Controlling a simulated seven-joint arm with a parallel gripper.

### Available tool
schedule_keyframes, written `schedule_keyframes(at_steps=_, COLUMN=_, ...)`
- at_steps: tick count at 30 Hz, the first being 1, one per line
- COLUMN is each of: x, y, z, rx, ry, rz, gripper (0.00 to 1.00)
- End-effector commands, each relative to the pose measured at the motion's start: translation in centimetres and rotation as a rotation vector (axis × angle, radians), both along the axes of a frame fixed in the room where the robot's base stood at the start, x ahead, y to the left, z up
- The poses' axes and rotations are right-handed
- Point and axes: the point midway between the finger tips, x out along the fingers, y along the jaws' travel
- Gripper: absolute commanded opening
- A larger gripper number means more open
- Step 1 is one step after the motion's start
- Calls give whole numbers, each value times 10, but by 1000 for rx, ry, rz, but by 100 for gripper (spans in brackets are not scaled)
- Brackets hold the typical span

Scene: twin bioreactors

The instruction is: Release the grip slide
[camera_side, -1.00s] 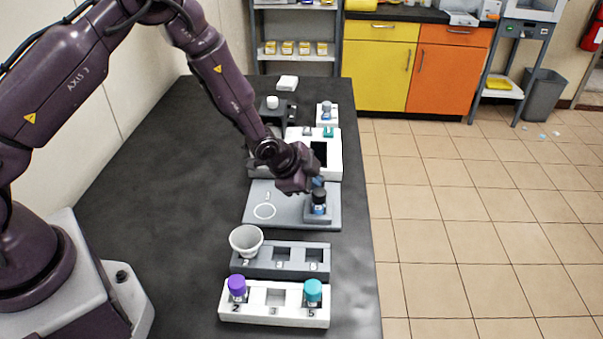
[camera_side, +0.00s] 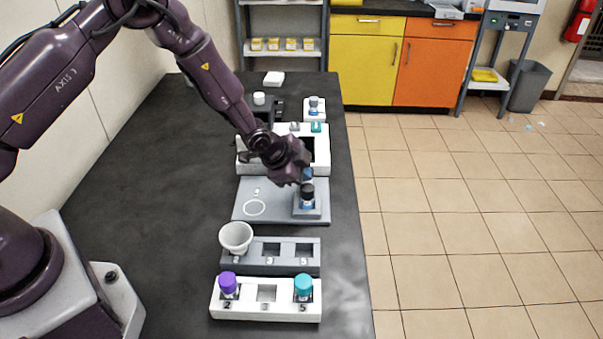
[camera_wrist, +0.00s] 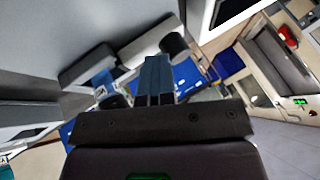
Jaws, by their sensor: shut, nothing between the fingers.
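My gripper (camera_side: 307,174) points down just above a dark-capped bottle (camera_side: 307,197), which stands in a grey block on the right of the grey plate (camera_side: 275,212). In the wrist view the blue fingers of my gripper (camera_wrist: 153,62) are together, with nothing visible between them. I cannot tell whether the fingertips touch the cap. No part is clearly recognisable as the grip slide.
In front are a grey rack (camera_side: 287,259) bearing a white cup (camera_side: 236,236), and a white rack (camera_side: 265,311) with purple-capped (camera_side: 228,285) and teal-capped (camera_side: 303,287) bottles. A white unit (camera_side: 320,152) stands behind. The table's left side is clear.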

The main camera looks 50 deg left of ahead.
Motion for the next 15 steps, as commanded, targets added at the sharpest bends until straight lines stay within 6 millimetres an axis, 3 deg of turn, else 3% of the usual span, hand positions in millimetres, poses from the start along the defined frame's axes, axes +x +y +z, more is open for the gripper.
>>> schedule_keyframes(at_steps=1, x=6, y=10, z=3, rx=6, ry=-20, rz=17, gripper=0)
schedule_keyframes(at_steps=5, x=1, y=11, z=12, rx=5, ry=-22, rz=19, gripper=0)
schedule_keyframes(at_steps=15, x=-40, y=10, z=60, rx=3, ry=-10, rz=7, gripper=0)
